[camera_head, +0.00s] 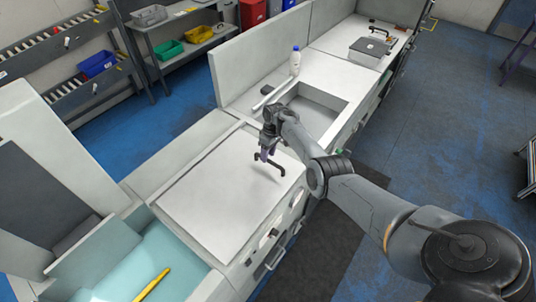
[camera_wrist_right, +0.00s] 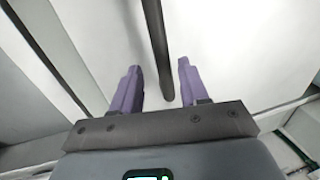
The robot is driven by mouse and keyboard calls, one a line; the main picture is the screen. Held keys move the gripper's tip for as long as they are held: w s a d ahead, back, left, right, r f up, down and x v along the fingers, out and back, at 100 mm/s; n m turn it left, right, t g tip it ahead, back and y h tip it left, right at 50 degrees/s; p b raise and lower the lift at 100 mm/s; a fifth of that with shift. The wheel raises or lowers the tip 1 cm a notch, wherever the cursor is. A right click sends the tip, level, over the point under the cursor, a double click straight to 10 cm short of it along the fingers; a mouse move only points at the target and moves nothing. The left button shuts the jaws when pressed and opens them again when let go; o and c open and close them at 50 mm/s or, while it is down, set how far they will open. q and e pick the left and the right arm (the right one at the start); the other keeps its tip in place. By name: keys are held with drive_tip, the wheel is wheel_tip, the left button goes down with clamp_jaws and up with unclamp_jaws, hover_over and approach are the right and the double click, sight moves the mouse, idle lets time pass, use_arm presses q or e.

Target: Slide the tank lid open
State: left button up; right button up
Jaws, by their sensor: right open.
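The tank lid (camera_head: 222,207) is a flat white panel on the counter in the head view. A black bar handle (camera_head: 280,168) stands on it near its far right side. My right gripper (camera_head: 266,154) is at the handle with purple fingers pointing down. In the right wrist view the fingers (camera_wrist_right: 160,72) are apart. The dark handle bar (camera_wrist_right: 153,28) reaches down between them, with a gap on each side. The white lid surface (camera_wrist_right: 225,50) lies behind. The left gripper is in neither view.
Left of the lid is an open pale teal basin (camera_head: 190,262) with a yellow stick-like item (camera_head: 152,284). Beyond the lid is a recessed sink (camera_head: 318,108). A white bottle (camera_head: 295,60) stands behind it. A grey box (camera_head: 368,51) sits farther along the counter.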

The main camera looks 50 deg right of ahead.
wheel_tip(320, 180, up, 10)
drive_tip(key=d+p, duration=0.1)
drive_tip(key=d, duration=0.1)
drive_tip(key=shift+f, duration=0.15)
idle(0.4)
